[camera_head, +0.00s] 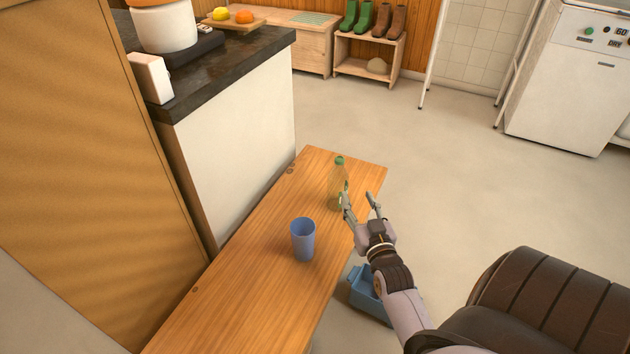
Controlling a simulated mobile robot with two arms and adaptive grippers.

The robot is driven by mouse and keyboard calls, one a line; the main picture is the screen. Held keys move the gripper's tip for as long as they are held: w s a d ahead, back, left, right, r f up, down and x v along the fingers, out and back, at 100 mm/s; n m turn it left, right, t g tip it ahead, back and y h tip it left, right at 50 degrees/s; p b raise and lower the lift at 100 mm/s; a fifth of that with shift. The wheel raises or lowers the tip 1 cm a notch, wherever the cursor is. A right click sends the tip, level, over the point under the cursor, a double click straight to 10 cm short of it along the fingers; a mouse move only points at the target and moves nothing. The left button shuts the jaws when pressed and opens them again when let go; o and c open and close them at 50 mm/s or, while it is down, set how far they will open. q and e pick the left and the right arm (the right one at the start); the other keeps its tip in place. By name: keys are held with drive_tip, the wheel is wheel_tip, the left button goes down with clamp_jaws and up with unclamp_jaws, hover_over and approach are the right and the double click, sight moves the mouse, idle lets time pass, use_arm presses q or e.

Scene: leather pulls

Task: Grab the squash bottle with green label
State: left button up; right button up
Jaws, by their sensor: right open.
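The squash bottle (339,174) stands upright near the far end of the wooden bench. It has a green cap and a see-through yellowish body; its label is mostly hidden behind my right gripper. My right gripper (358,197) is open, with its fingers pointing up and away. One finger overlaps the lower right side of the bottle in the picture; I cannot tell whether it touches. The other finger is to the right, clear of the bottle. My left gripper is not in view.
A blue cup (303,240) stands on the wooden bench (240,270), nearer than the bottle. A blue bin (366,292) is on the floor below my right arm. A dark-topped counter (235,60) borders the bench on the left. Open floor lies right of the bench.

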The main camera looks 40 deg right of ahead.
drive_tip(key=b, duration=0.2)
approach(341, 163)
drive_tip(key=x, duration=0.5)
drive_tip(key=shift+w+d, duration=0.1)
drive_tip(key=shift+d, duration=0.1)
drive_tip(key=b+x, duration=0.1)
drive_tip(key=x, duration=0.4)
drive_tip(key=shift+w+a, duration=0.1)
drive_tip(key=shift+a, duration=0.05)
drive_tip(key=shift+w+d, duration=0.2)
drive_tip(key=shift+w, duration=0.15)
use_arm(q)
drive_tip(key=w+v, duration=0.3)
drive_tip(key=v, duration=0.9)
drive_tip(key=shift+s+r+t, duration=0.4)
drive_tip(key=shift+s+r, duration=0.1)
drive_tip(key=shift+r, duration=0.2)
use_arm(e)
drive_tip(key=shift+c, duration=0.4)
clamp_jaws()
drive_tip(key=shift+r, duration=0.1)
